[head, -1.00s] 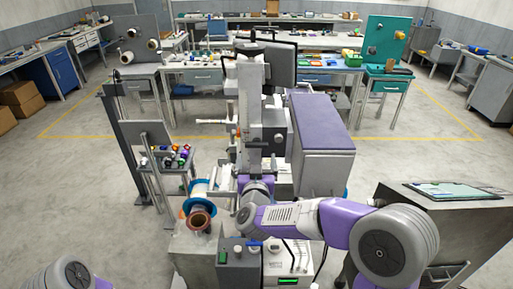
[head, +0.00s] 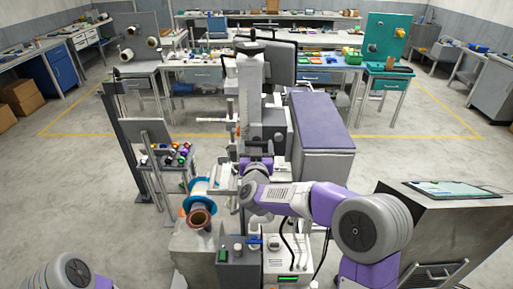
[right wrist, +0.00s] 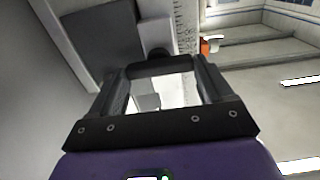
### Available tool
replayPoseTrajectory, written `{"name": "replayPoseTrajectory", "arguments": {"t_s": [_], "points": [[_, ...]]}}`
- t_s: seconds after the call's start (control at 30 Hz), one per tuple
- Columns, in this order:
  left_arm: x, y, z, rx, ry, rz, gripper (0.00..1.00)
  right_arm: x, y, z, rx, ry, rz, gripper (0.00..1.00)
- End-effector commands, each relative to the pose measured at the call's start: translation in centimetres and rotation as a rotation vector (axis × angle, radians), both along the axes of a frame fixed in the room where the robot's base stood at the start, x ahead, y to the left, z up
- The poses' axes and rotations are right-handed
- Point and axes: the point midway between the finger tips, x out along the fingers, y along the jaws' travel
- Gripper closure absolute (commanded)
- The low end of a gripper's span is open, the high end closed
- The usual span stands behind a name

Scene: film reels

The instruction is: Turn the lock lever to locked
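A tall grey machine column (head: 250,100) stands in the middle of the head view, with a small orange-red part (head: 238,132) low on its left side. An orange-red part also shows in the right wrist view (right wrist: 208,46), beyond and right of the fingers. I cannot tell whether it is the lock lever. My right gripper (right wrist: 162,68) faces the machine, with the orange-red part outside its fingers. A dark bar spans between the fingertips; I cannot tell whether it is the tips or something behind. In the head view my right arm hides this gripper. My left gripper is out of view.
A purple-topped cabinet (head: 322,120) stands close right of the machine. A copper-coloured reel with a blue flange (head: 199,212) lies front left, near a small table of coloured spools (head: 172,157). A grey console (head: 445,235) stands at right. Open floor lies on both sides.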

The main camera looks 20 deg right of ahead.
Motion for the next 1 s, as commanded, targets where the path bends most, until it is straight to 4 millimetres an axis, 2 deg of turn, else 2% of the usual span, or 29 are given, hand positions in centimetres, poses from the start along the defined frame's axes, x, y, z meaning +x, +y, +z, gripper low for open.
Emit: {"name": "replayPoseTrajectory", "arguments": {"t_s": [0.1, 0.47, 1.0], "points": [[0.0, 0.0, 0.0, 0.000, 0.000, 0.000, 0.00, 0.0, 0.0, 0.0, 0.000, 0.000, 0.000, 0.51], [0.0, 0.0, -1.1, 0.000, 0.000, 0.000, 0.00, 0.0, 0.0, -0.2, 0.075, -0.022, 0.001, 0.51], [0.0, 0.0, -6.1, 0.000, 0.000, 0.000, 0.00, -0.1, -0.1, -0.5, 0.518, -0.149, 0.002, 0.51]]}}
